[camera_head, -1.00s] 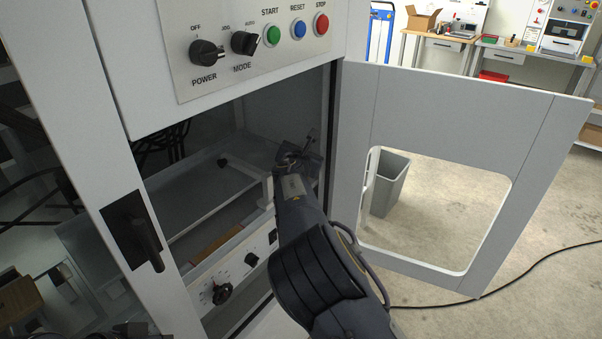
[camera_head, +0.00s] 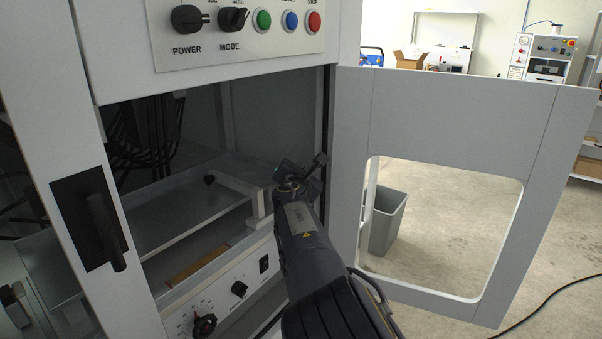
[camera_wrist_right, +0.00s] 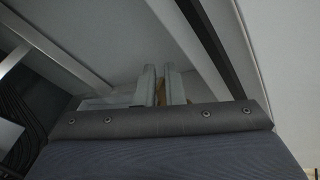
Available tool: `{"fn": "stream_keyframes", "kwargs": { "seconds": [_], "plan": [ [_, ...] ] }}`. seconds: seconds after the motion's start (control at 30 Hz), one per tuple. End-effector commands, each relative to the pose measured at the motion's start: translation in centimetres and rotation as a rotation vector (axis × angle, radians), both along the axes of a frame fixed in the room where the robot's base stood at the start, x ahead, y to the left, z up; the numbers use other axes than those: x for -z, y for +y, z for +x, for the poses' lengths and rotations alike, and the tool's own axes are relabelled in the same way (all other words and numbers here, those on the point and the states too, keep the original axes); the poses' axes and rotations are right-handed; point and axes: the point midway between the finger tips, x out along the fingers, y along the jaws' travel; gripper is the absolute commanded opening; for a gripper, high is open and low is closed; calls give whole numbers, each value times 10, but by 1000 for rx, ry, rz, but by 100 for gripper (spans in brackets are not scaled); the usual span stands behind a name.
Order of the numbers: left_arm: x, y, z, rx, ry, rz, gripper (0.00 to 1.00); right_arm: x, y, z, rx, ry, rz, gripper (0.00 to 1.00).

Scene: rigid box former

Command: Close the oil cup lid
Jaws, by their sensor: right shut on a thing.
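My right gripper (camera_head: 291,172) reaches into the open machine bay near its right inner wall. In the right wrist view its two pale fingers (camera_wrist_right: 161,80) are close together, with a small brass-coloured piece (camera_wrist_right: 161,94) showing between them. This piece appears to be part of the oil cup lid, but most of it is hidden. In the head view the gripper and wrist cover that spot, so the cup and the lid's angle cannot be told. My left gripper is not in view.
The machine's door (camera_head: 455,115) stands open to the right of my arm. A tray-like ledge (camera_head: 190,212) and a knob panel (camera_head: 232,292) lie left of the gripper. The left frame has a black handle (camera_head: 106,232). A grey bin (camera_head: 385,222) stands beyond the door window.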

Motion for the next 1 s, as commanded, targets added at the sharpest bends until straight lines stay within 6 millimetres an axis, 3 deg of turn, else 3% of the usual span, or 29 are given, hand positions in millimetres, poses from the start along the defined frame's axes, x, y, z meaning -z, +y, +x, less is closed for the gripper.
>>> {"fn": "stream_keyframes", "kwargs": {
  "seconds": [0.17,0.2,0.3,0.67,1.0],
  "plan": [
    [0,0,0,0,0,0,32,-3,0,0,-2,-5,1,0],
    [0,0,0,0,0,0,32,-3,0,0,-2,-5,1,14],
    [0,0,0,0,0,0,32,-3,0,0,-1,-4,1,27],
    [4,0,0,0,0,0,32,-1,2,-6,-2,-2,-1,27],
    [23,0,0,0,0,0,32,-7,7,-60,-3,-3,1,27]
  ]
}}
